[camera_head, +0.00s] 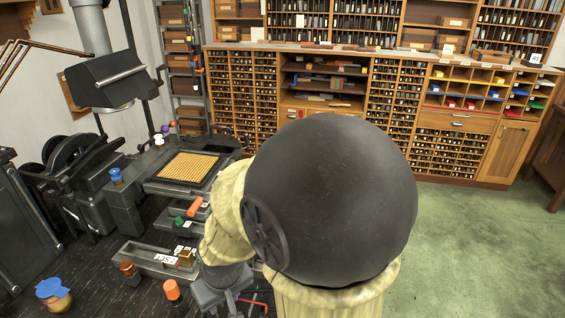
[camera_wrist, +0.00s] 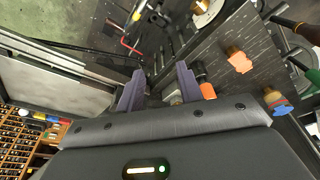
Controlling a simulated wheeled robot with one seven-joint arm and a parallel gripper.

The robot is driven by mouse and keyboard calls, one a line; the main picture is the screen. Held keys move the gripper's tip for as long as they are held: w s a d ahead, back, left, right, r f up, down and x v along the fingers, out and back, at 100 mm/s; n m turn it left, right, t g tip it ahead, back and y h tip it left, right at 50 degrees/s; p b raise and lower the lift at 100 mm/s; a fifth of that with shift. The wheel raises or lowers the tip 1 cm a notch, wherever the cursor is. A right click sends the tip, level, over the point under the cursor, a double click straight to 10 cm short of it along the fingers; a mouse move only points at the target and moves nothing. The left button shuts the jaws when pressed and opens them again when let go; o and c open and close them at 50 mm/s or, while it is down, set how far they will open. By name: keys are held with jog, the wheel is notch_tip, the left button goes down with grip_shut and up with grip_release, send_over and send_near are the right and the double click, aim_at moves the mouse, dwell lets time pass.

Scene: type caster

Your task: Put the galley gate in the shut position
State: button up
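I cannot pick out the galley gate with certainty in either view. A grey galley-like tray (camera_head: 160,262) with a white label lies low beside the casting machine (camera_head: 128,200) in the head view. Orange-capped handles (camera_head: 172,290) stand near it. In the wrist view my gripper (camera_wrist: 158,88) shows two purple-grey fingers set apart, with nothing clearly held between them. An orange cylinder (camera_wrist: 206,90) shows just beyond the right finger; I cannot tell whether they touch.
A tan-gridded plate (camera_head: 188,167) sits on the machine. A blue-lidded jar (camera_head: 54,294) stands at lower left. Type cabinets (camera_head: 240,95) line the back wall. Green floor (camera_head: 465,250) at right is clear. A red bent rod (camera_wrist: 130,47) shows in the wrist view.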

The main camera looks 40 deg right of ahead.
jog(key=o, duration=0.3)
jog(key=shift+s, duration=0.1)
jog(key=shift+o, duration=1)
jog(key=shift+r, duration=0.25)
jog(key=w+d+r+n+g+h+p, duration=0.5)
jog(key=w+d+r+n+p, duration=0.1)
jog(key=w+r, duration=0.4)
jog(key=w+d+r+n+g+h+p, duration=0.5)
jog(key=w+d+r+p, duration=0.3)
jog(key=w, duration=0.4)
notch_tip(320, 180, up, 3)
jog(key=shift+w+d+f+n+g+h, duration=0.1)
jog(key=shift+w+d+n+g+h, duration=0.3)
jog(key=shift+d, duration=0.3)
jog(key=shift+s, duration=0.1)
